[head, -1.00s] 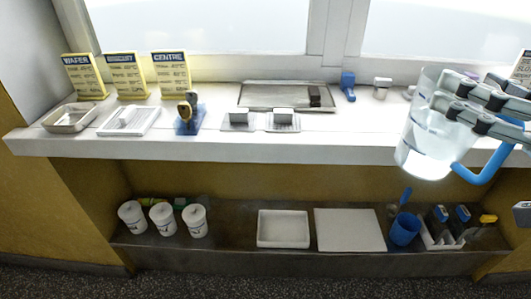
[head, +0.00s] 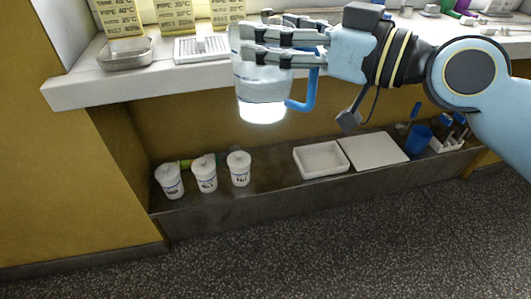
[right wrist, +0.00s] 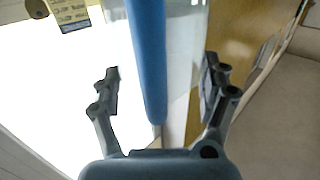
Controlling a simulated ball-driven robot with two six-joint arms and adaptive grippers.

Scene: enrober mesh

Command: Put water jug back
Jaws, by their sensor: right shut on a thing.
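The water jug (head: 262,88) is clear with a blue handle (head: 308,92) on its right side and a bright glowing base. It is roughly upright, in the air in front of the counter edge. My right gripper (head: 256,43) is shut on it near its upper part, its fingers covering some of the jug. In the right wrist view the blue handle (right wrist: 148,55) runs between the two spread fingers. My left gripper is not in view.
The white counter (head: 90,92) carries a metal tray (head: 127,53) and a white grated tray (head: 202,48). On the low shelf (head: 270,190) stand several white lidded tubs (head: 205,175), a white tray (head: 322,159), a white board (head: 373,151) and a blue cup (head: 417,139). The speckled floor (head: 350,240) is clear.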

